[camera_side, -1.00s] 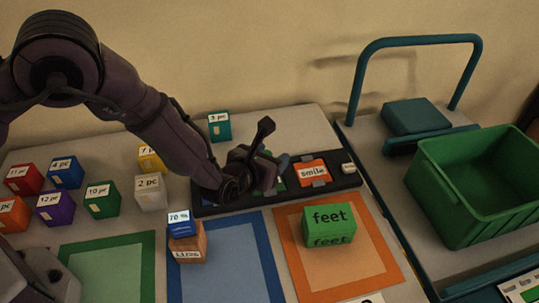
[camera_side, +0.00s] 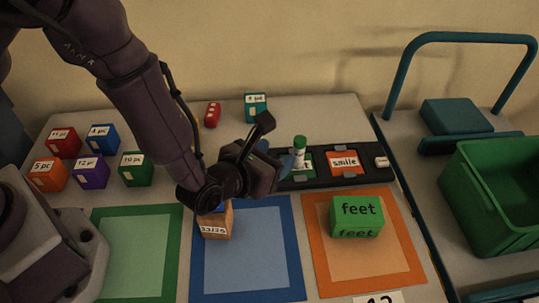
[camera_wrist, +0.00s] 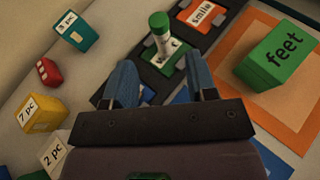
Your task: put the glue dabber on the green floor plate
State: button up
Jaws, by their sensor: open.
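The glue dabber, a white tube with a green cap (camera_side: 299,153), stands upright on a green card in the black tray; it also shows in the wrist view (camera_wrist: 160,34). My gripper (camera_side: 283,163) is open and empty, its blue fingers beside the dabber in the side view. In the wrist view my fingertips (camera_wrist: 161,76) are spread wide, with the dabber ahead of the gap, not between them. The green floor plate (camera_side: 138,258), a pale green square with a darker border, lies bare at the front left.
The black tray (camera_side: 372,175) also holds an orange "smile" card (camera_side: 345,162). A green "feet" block (camera_side: 357,217) stands on the orange plate (camera_side: 408,275). An orange block (camera_side: 217,225) stands on the blue plate (camera_side: 296,265), partly under my arm. Several numbered blocks stand at left.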

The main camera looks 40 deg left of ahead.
jog(key=shift+s+r, duration=0.15)
jog(key=shift+s, duration=0.25)
jog(key=w+a+r+n+g+y, duration=0.1)
jog(key=a+r+n+g+y, duration=0.1)
jog(key=a+r+n+y, duration=0.7)
jog(key=s+a+r+n+g, duration=0.3)
jog(key=s+a+r+n, duration=0.15)
jog(key=a+n, duration=0.2)
jog(key=s+a+r+n+g, duration=0.3)
jog(key=a+r+n, duration=0.2)
jog(key=a+n, duration=0.15)
jog(key=s+r+n+h, duration=0.3)
jog(key=s+n+h, duration=0.1)
jog(key=s+n, duration=0.3)
jog(key=s+d+r+n+h, duration=0.1)
jog(key=s+r+n+h, duration=0.2)
jog(key=s+n+h, duration=0.2)
jog(key=shift+s+r+n, duration=0.2)
jog(key=shift+s+n, duration=0.65)
jog(key=shift+n, duration=0.15)
